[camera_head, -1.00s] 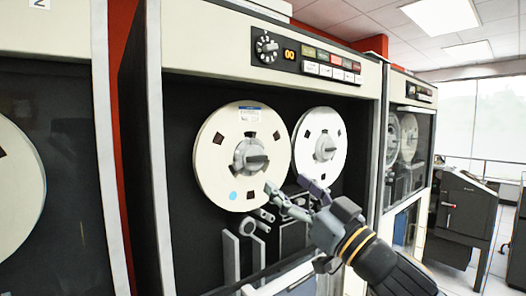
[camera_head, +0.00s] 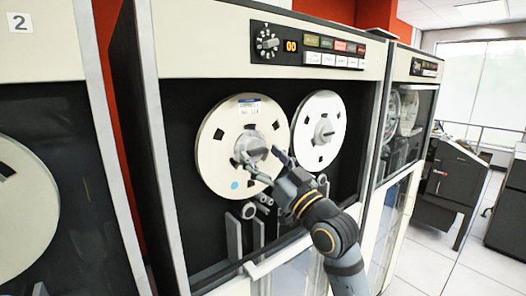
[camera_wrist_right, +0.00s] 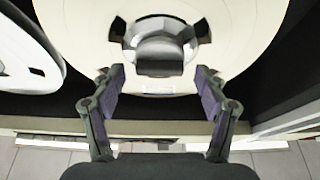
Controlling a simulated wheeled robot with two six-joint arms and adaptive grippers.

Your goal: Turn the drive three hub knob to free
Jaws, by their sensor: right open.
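The tape drive in the middle of the head view has a cream left reel (camera_head: 215,150) with a grey hub knob (camera_head: 251,144) at its centre. The knob's raised grip bar lies roughly level in the right wrist view (camera_wrist_right: 160,51). My right gripper (camera_head: 262,161) is open in front of the left reel, its fingertips around the lower part of the hub in the head view. In the right wrist view its two fingers (camera_wrist_right: 160,88) stand apart, on either side of the knob and short of it, with nothing between them. My left gripper is not in view.
A second reel (camera_head: 318,132) with its own hub is right of the first. Rollers and guides (camera_head: 255,208) sit below the reels. A control panel (camera_head: 312,45) with a dial and buttons is above. Another drive, marked 2 (camera_head: 19,23), stands at left.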

